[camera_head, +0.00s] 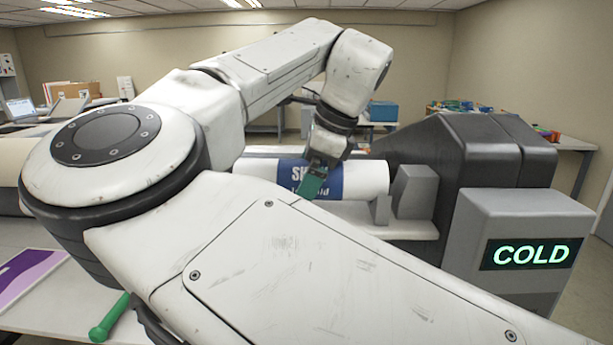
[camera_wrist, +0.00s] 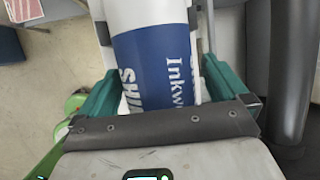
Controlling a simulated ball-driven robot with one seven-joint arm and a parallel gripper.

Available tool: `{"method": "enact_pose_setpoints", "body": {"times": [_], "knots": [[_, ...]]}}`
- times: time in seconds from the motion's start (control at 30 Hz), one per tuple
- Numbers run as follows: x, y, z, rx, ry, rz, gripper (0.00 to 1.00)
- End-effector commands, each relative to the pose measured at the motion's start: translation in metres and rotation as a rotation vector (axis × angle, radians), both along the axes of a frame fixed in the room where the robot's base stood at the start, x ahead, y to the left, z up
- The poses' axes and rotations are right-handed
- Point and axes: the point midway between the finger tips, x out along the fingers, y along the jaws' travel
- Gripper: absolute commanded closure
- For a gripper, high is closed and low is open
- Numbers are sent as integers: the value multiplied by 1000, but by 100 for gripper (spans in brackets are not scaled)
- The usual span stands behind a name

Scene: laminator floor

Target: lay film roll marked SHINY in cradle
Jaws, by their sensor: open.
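The film roll (camera_head: 365,179) is white with a blue label that begins "SH"; the rest of the word is hidden in the head view. It lies level beside the laminator, its right end by the grey cradle bracket (camera_head: 415,192). In the wrist view the roll (camera_wrist: 150,62) shows partial words "SHI" and "Inkw". My gripper (camera_head: 313,182) is at the label from above, with green fingers. In the wrist view my gripper (camera_wrist: 160,88) is open, one finger on each side of the roll. I cannot tell whether they touch it. My arm hides the cradle's left part.
The dark grey laminator (camera_head: 455,160) stands right of the roll, with a grey box (camera_head: 520,230) whose display reads COLD. A green-handled tool (camera_head: 108,318) and a purple sheet (camera_head: 30,272) lie on the near left table. Another pale roll (camera_head: 10,165) is at the left edge.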

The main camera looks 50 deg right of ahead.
Motion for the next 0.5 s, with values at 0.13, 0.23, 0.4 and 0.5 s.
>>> {"method": "enact_pose_setpoints", "body": {"times": [0.13,0.23,0.4,0.5], "knots": [[-1,0,1,1,1,0,0],[-3,-1,8,-1,-1,0,0],[-15,-5,33,-2,-2,-1,0],[-24,-6,51,-1,-3,-2,0]]}}
